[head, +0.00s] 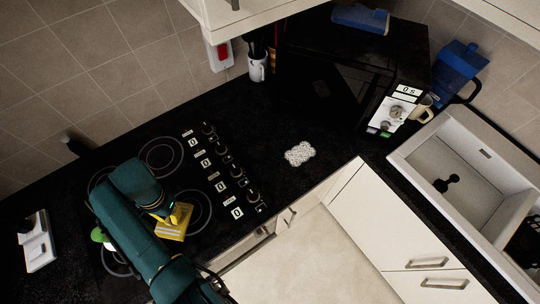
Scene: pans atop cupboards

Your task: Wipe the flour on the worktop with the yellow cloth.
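The flour (299,153) is a white, lumpy-edged patch on the black worktop (283,183), between the hob and the microwave. The yellow cloth (171,232) is a small folded block over the front right ring of the hob. My gripper (172,215) is right at the cloth's upper edge, left of the flour and apart from it. The fingertips are small and partly hidden, so I cannot tell whether they are closed on the cloth or whether the cloth rests on the hob.
A row of knobs (229,172) edges the hob. The dark microwave (340,80) stands behind the flour, with a mug of utensils (257,68) to its left. The sink (460,175), a beige mug (422,108) and a blue jug (457,68) are at the right.

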